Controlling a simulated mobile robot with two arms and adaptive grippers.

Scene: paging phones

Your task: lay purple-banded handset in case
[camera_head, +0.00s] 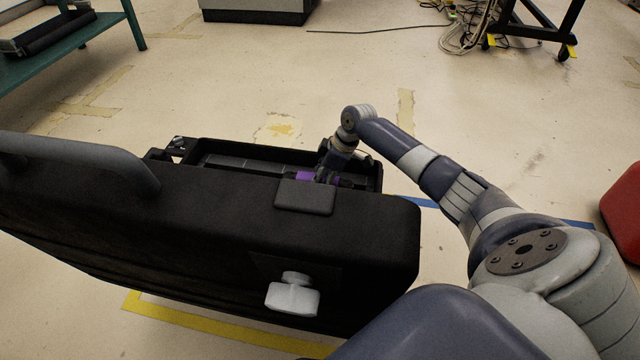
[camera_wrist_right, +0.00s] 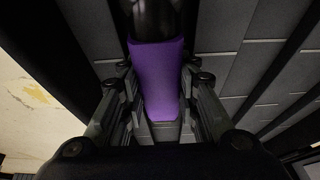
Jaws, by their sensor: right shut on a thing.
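The black case (camera_head: 195,220) stands open in the middle left of the head view, its lid raised towards me and hiding part of the tray behind it. The purple-banded handset (camera_head: 306,176) is at the right part of the case's tray; only its purple band shows clearly over the lid's edge. My right gripper (camera_head: 325,174) is at the tray, partly hidden by the lid. In the right wrist view its fingers are shut around the purple band (camera_wrist_right: 157,82), with grey slotted compartments (camera_wrist_right: 240,65) beneath. I cannot tell if the handset touches the tray floor. My left gripper is not in view.
A green table (camera_head: 95,28) with a dark device stands at the far left. A wheeled black stand (camera_head: 540,30) with loose cables is at the back right. A red object (camera_head: 622,205) is at the right edge. The floor behind the case is mostly clear.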

